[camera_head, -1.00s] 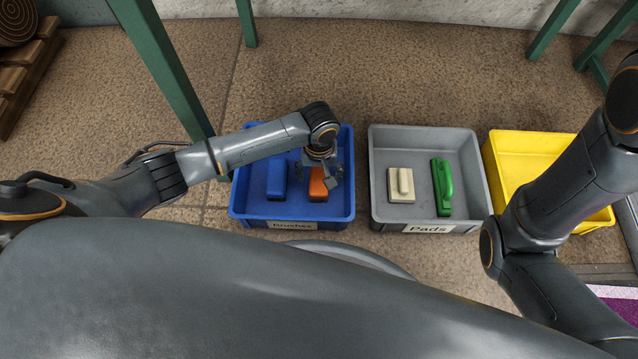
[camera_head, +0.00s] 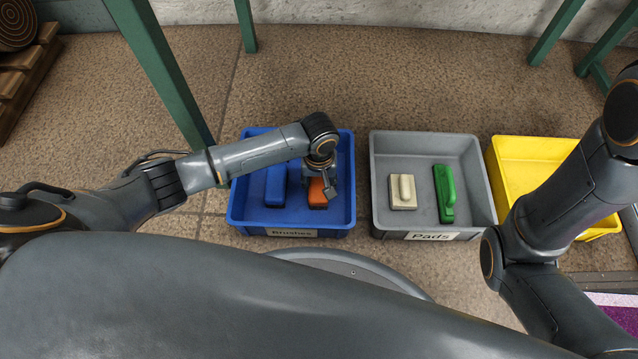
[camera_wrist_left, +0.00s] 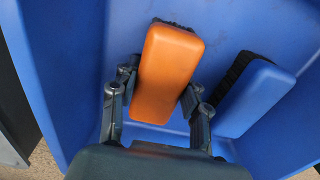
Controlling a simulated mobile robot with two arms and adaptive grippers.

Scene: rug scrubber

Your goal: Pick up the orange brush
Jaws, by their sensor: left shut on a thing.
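The orange brush (camera_head: 317,196) lies in the blue bin labelled Brushes (camera_head: 240,206), on the right side of it. My left gripper (camera_head: 323,182) reaches down into the bin over the brush and covers part of it. In the left wrist view the orange brush (camera_wrist_left: 168,72) sits between the two fingers of my left gripper (camera_wrist_left: 158,98), which are shut on its sides. The brush still appears to be down in the bin. My right arm shows at the right, but its gripper is out of view.
A blue brush (camera_head: 276,187) lies left of the orange one. The grey bin labelled Pads (camera_head: 482,190) holds a cream pad (camera_head: 402,192) and a green one (camera_head: 444,193). A yellow bin (camera_head: 530,150) stands further right. A green post (camera_head: 170,85) rises behind the blue bin.

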